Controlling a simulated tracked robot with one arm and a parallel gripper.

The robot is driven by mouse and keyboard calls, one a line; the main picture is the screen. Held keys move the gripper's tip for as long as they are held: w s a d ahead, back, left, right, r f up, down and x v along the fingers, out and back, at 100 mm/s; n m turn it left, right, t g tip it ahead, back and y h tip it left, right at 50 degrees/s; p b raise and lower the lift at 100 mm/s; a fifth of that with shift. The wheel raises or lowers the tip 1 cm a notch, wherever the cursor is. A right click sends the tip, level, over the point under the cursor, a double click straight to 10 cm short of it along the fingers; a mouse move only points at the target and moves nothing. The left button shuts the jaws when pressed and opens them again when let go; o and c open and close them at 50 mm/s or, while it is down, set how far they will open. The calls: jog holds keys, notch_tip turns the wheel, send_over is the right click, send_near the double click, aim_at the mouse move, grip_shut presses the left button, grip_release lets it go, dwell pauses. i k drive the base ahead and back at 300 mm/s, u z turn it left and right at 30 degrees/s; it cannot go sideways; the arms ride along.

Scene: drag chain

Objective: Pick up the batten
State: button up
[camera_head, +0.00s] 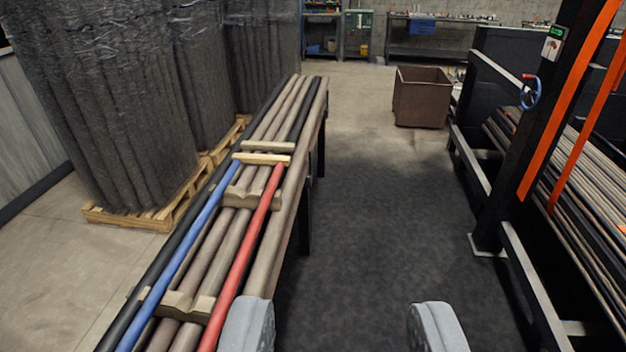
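Several pale wooden battens lie crosswise on a long rack of bars. Two flat ones, a farther batten (267,146) and a brighter batten (261,159), lie close together midway along the rack. A notched wooden piece (240,197) lies nearer, and another notched piece (176,305) lies nearest, at lower left, both partly covered by bars. Which one the task means, I cannot tell. My gripper (342,328) is open and empty, its two grey fingers wide apart at the bottom edge. It is right of the rack's near end, with dark floor visible between the fingers.
A blue bar (190,245) and a red bar (243,255) lie among brown and black bars. Wrapped bundles on pallets (130,218) stand left. A black rack with orange straps (490,190) stands right. A brown bin (421,97) stands behind. The floor aisle (380,220) is clear.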

aim_at(245, 158)
jog(key=z, duration=0.1)
jog(key=i, duration=3.7)
jog(key=u, duration=0.1)
